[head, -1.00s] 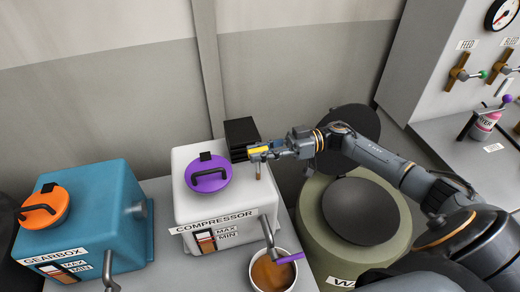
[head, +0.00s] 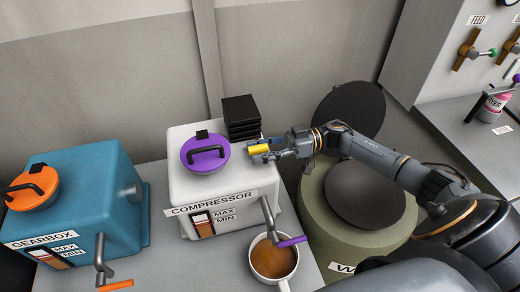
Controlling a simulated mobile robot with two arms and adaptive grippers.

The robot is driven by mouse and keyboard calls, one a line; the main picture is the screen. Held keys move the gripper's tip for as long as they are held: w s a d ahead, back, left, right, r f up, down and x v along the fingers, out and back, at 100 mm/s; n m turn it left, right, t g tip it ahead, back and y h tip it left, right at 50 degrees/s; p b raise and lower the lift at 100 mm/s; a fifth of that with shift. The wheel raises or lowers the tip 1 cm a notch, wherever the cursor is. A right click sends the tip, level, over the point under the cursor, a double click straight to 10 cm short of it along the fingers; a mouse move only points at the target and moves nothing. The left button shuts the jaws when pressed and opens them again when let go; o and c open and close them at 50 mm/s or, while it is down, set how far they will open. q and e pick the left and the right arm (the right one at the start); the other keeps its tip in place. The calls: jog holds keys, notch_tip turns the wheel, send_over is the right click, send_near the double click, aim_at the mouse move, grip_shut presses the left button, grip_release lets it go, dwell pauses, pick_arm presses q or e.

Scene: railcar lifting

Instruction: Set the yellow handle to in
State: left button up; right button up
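A small yellow handle (head: 259,148) shows at the tips of my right gripper (head: 264,151), by the upper right corner of the white compressor box (head: 196,186). The gripper fingers lie close around the yellow piece, and part of it is hidden by them. I cannot tell whether they are closed on it or only beside it. What the handle is mounted on is not clear. My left gripper is not in view.
A black stack (head: 240,117) stands just behind the gripper. The compressor has a purple lid (head: 206,153). A mug of brown liquid (head: 273,260) stands in front, under a purple-handled tap (head: 290,242). A green drum (head: 325,225) lies below my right arm.

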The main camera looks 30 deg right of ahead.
jog(key=v, duration=1.2)
dwell(0.5)
